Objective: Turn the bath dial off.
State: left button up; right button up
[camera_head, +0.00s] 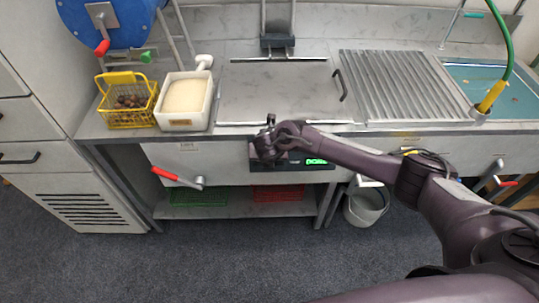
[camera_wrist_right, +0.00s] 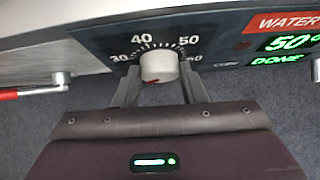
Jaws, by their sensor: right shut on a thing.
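The bath dial (camera_wrist_right: 159,66) is a pale round knob with a red mark at its lower left, on a dark panel with a scale around it. My right gripper (camera_wrist_right: 160,82) has one finger on each side of the dial and is shut on it. In the head view my right gripper (camera_head: 268,148) is at the control panel (camera_head: 290,162) on the counter's front and hides the dial. The green display (camera_wrist_right: 285,43) reads 50 and DONE, under a red WATER label. My left gripper is not in view.
A lidded bath (camera_head: 275,92) is set in the counter above the panel. A yellow basket of chestnuts (camera_head: 128,117) and a white tub (camera_head: 184,122) stand at left. Red-handled levers (camera_head: 178,178) stick out in front. A bucket (camera_head: 364,207) stands on the floor.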

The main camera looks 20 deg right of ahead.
jog(key=shift+a+f+n+h, duration=0.15)
jog(key=shift+n+h, duration=0.45)
jog(key=shift+h, duration=0.1)
jog(key=shift+s, duration=0.1)
jog(key=o, duration=1)
jog(key=p+v, duration=0.1)
jog(key=v, duration=0.6)
jog(key=shift+a+r, duration=0.15)
jog(key=shift+r, duration=0.3)
